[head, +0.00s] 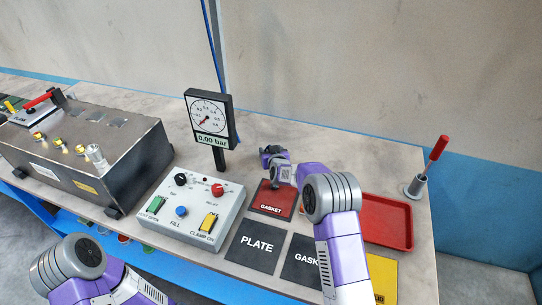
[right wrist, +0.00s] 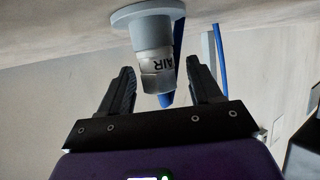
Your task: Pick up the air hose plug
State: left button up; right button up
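My right gripper (right wrist: 160,68) is open there, one finger on each side of the plug, with visible gaps to both. In the head view my right gripper (head: 270,153) is at the back of the bench, right of the gauge; the plug cannot be made out there. My left arm shows at the lower left, but its gripper is out of view.
The gauge (head: 209,115) reads 0.00 bar behind a control box (head: 190,215). A steel machine (head: 85,145) stands left. A red tray (head: 385,220) and a red-handled tool in a holder (head: 416,187) are right. Labelled mats (head: 257,246) lie in front. A blue hose (right wrist: 220,60) hangs beside the plug.

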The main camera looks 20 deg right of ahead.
grip_shut()
